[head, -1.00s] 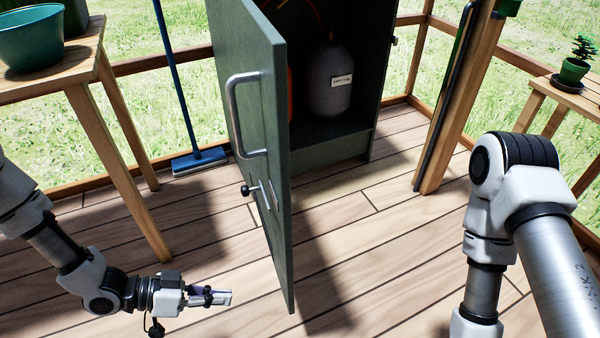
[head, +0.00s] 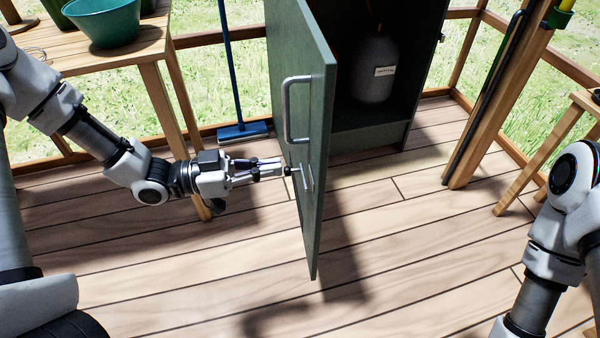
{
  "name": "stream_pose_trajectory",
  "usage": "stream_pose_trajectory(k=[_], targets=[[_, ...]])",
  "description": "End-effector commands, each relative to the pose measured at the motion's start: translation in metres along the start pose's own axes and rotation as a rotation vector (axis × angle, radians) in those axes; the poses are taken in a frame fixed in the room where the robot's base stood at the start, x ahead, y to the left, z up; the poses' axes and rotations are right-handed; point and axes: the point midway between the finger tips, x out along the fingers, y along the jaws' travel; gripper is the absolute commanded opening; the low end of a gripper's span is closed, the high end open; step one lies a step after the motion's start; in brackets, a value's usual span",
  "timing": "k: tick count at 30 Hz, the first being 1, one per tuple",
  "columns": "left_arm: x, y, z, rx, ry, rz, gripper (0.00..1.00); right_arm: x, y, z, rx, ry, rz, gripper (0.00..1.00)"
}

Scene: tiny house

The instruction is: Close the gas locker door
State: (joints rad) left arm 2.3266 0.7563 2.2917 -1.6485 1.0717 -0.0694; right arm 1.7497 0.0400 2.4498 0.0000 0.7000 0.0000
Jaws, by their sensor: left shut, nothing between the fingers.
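The gas locker (head: 370,138) is a dark green cabinet at the top centre of the head view. Its door (head: 305,120) stands wide open, swung out toward me. A grey gas cylinder (head: 372,72) with a white label stands inside.
A wooden table (head: 110,54) with a teal bowl (head: 103,20) stands at the left. A blue broom (head: 243,130) stands behind my left gripper. A wooden post (head: 490,105) and another wooden table (head: 555,140) are at the right. The plank floor before the locker is clear.

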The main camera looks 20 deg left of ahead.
Motion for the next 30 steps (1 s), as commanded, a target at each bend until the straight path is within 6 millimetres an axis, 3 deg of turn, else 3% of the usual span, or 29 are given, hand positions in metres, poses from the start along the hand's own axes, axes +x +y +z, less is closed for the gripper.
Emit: stream_pose_trajectory(k=[6,12,30], targets=[[0.037,0.001,0.004,0.003,-0.005,0.005,0.0,0.022,0.0,0.0,0.0,0.0,0.0,0.65],[0.056,0.0,0.001,0.0,-0.001,0.001,0.0,0.028,0.0,0.0,0.0,0.0,0.0,0.65],[0.067,-0.004,0.0,0.001,-0.002,-0.01,0.0,0.026,0.0,0.0,0.0,0.0,0.0,0.65]])
